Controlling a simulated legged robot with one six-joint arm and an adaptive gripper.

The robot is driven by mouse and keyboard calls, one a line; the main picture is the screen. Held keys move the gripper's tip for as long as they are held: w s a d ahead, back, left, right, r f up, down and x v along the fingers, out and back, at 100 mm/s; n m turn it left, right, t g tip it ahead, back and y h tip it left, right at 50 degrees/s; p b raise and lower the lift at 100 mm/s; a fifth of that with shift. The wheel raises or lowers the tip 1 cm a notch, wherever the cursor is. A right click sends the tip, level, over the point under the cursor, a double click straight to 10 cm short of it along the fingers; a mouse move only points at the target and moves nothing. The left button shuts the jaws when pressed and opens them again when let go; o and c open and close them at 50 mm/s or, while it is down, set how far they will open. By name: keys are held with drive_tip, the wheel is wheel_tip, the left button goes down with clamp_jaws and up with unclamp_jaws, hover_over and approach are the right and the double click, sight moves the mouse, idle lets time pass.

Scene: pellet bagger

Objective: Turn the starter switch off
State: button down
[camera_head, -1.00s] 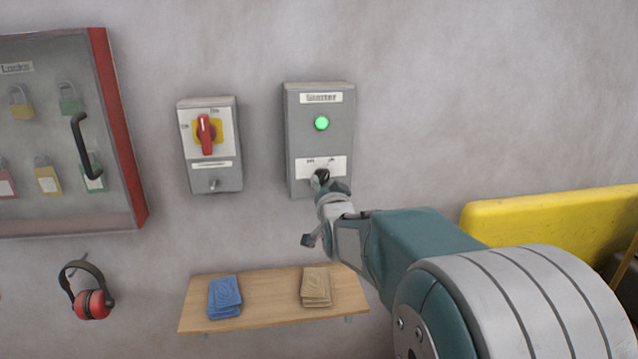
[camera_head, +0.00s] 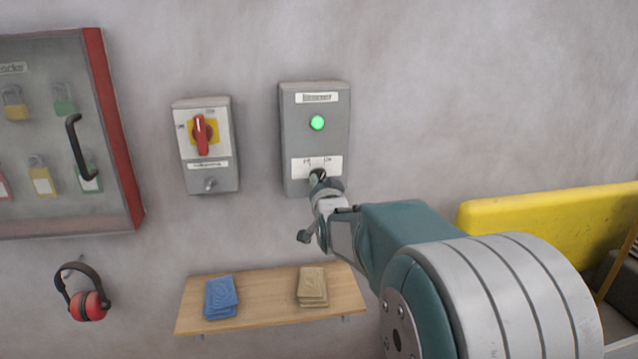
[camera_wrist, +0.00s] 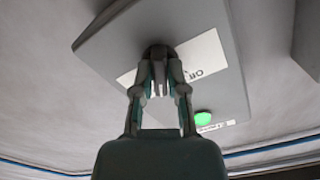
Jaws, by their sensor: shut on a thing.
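The starter box (camera_head: 315,140) is a grey box on the wall with a lit green lamp (camera_head: 317,123) and a white label plate (camera_head: 330,163) below it. Its dark switch knob (camera_head: 317,176) is at the plate's lower edge, partly hidden by my gripper (camera_head: 320,184). In the wrist view the box (camera_wrist: 215,50) fills the top, with the green lamp (camera_wrist: 205,118) lit at the lower right. There my gripper (camera_wrist: 160,62) has its two fingers closed around the dark knob (camera_wrist: 158,50). The knob's pointing direction is hidden by the fingers.
A second grey box with a red rotary handle (camera_head: 201,134) hangs to the left. A glass-fronted padlock cabinet (camera_head: 122,130) is at the far left. A wooden shelf (camera_head: 265,311) with blue and tan cloths is below. Red ear muffs (camera_head: 88,305) hang lower left.

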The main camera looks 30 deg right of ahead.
drive_tip(key=n, duration=1.1)
drive_tip(key=shift+d+n, duration=0.1)
drive_tip(key=shift+n, duration=0.2)
idle(0.4)
drive_tip(key=c, duration=0.7)
unclamp_jaws()
drive_tip(key=shift+o, duration=0.2)
drive_tip(key=v, duration=1.2)
